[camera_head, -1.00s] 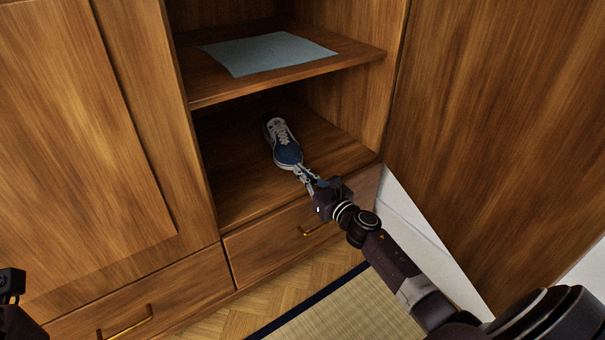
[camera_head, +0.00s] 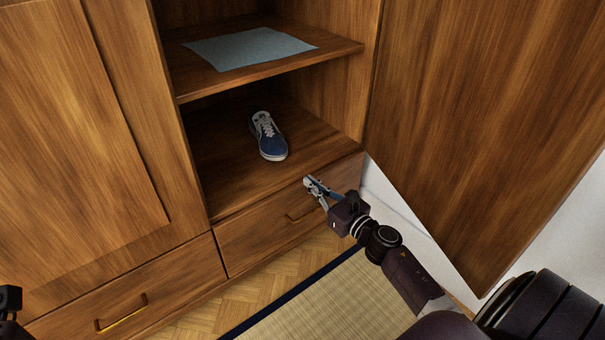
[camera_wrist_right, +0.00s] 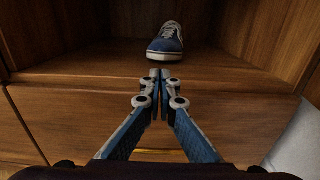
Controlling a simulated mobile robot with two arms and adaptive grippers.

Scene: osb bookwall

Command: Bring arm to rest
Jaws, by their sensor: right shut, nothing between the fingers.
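My right gripper (camera_head: 309,182) is shut and empty in the head view, in front of the wardrobe's lower drawer front, near the front edge of the lower compartment. In the right wrist view its fingertips (camera_wrist_right: 160,74) meet, with the shoe beyond them. The blue and white shoe (camera_head: 268,137) stands on the floor of the lower compartment, toe toward me, apart from the gripper. It also shows in the right wrist view (camera_wrist_right: 166,43). A small dark part of my left arm is at the lower left edge of the head view; its fingers cannot be made out.
The open wardrobe door (camera_head: 470,130) stands to the right of my right arm. A shelf (camera_head: 330,52) with a pale blue sheet (camera_head: 248,48) is above the shoe. Drawers with brass handles (camera_head: 122,316) are below. A tatami mat (camera_head: 320,305) lies on the floor.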

